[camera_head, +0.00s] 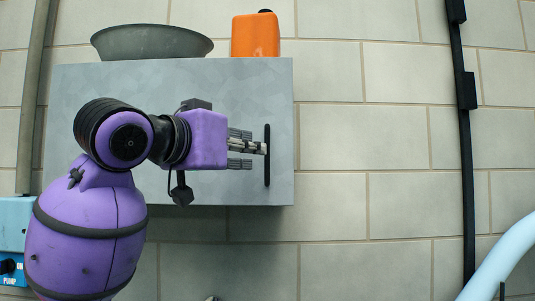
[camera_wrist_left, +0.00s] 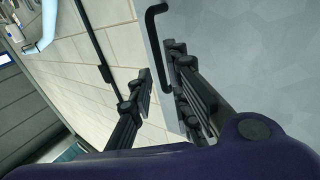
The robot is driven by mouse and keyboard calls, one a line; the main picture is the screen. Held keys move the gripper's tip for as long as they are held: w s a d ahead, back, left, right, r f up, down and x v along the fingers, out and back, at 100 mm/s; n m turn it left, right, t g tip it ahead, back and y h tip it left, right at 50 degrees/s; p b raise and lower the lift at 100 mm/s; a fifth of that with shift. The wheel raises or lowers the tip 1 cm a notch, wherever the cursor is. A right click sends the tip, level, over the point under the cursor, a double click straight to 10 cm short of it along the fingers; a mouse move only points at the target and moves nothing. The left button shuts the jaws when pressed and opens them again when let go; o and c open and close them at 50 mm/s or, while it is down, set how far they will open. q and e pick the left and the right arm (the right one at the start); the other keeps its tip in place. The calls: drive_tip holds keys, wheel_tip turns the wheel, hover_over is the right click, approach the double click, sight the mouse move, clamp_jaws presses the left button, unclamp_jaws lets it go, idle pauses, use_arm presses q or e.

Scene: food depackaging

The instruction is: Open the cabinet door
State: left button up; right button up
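The grey cabinet (camera_head: 215,85) hangs on the tiled wall, and its door looks closed. A black vertical bar handle (camera_head: 267,155) is near the right edge of the door; it also shows in the left wrist view (camera_wrist_left: 155,45). My left gripper (camera_head: 262,147), on the purple arm, reaches the handle from the left, with its tips close to the bar's middle. In the left wrist view its two dark fingers (camera_wrist_left: 157,68) stand apart, with the bar appearing between the tips. I cannot tell whether either finger touches it. My right gripper is in neither view.
A dark grey bowl (camera_head: 150,42) and an orange container (camera_head: 256,35) stand on top of the cabinet. A black vertical rail (camera_head: 466,130) runs down the wall at right. A light blue box (camera_head: 14,225) is at lower left.

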sight(267, 177)
use_arm(q)
drive_tip(key=x, duration=0.6)
drive_tip(key=shift+w+d, duration=0.1)
drive_tip(key=shift+c, duration=0.5)
clamp_jaws()
drive_tip(key=shift+f, duration=0.1)
